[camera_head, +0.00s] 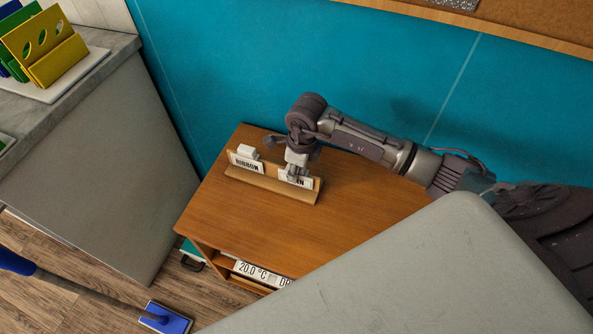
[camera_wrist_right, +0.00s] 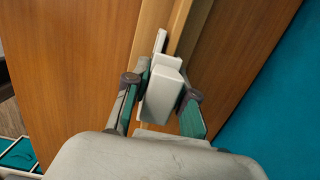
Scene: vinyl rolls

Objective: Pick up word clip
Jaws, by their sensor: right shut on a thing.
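Two white word clips stand on a wooden rack (camera_head: 262,179) on the brown cabinet. The left clip (camera_head: 246,161) reads RIBBON and has a white block on its back. The right clip (camera_head: 303,182) is partly covered by my right gripper (camera_head: 296,171), and only the letters EN show. My right gripper points down and is shut on this clip's white block (camera_wrist_right: 166,88), with one finger on each side in the wrist view. The clip is still at the rack; I cannot tell whether it touches it. My left gripper is not in view.
The cabinet top (camera_head: 222,205) is clear around the rack, with a teal wall (camera_head: 230,60) behind. Signs (camera_head: 258,272) sit on the cabinet's lower shelf. A grey counter (camera_head: 105,60) with yellow and green holders stands left. A blue-headed tool (camera_head: 166,319) lies on the floor.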

